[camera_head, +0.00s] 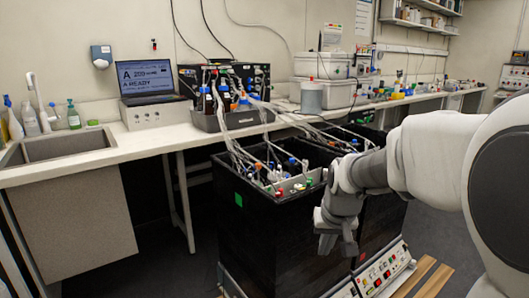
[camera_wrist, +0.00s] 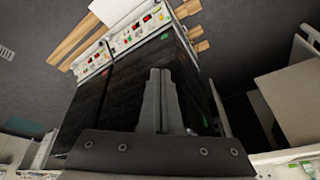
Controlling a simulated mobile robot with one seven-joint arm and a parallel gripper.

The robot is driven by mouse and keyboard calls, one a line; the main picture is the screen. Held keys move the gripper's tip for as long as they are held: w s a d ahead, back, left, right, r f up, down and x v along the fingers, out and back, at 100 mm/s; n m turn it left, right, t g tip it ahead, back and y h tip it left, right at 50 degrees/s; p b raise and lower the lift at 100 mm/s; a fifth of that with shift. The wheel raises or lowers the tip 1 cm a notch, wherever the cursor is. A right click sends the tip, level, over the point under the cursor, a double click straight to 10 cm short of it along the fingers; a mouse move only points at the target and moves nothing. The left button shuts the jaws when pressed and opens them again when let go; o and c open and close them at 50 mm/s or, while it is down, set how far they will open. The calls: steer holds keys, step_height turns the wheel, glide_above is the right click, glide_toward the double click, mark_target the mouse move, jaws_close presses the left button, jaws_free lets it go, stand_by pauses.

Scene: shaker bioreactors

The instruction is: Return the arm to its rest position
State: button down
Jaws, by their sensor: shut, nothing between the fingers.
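My arm reaches in from the right in the head view, white with a grey wrist. My gripper (camera_head: 338,246) hangs in front of the black shaker bioreactor box (camera_head: 265,235), pointing down. In the wrist view my gripper (camera_wrist: 160,75) shows its two fingers together, with nothing between them. Behind them is the black side of the box (camera_wrist: 125,100). I cannot tell whether the fingers touch the box.
A control panel (camera_head: 382,272) sits low on the shaker's front, with wooden slats (camera_head: 432,280) beside it. Tubes and bottles fill the box's open top. A bench (camera_head: 150,140) with a laptop (camera_head: 150,82) and sink (camera_head: 62,150) runs behind. Grey floor (camera_head: 170,270) is free at left.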

steer(key=s+r+t, duration=0.1)
steer(key=s+r, duration=0.2)
steer(key=s, duration=0.9)
steer(key=s+r+t, duration=0.1)
steer(key=s+r, duration=0.2)
steer(key=s, duration=0.8)
step_height(320, 180, up, 22)
steer(key=p, duration=2.2)
steer(key=shift+d+r+n, duration=0.15)
steer(key=shift+d+n, duration=0.05)
steer(key=shift+n, duration=0.1)
steer(key=shift+a, duration=0.1)
steer(key=shift+w, duration=0.15)
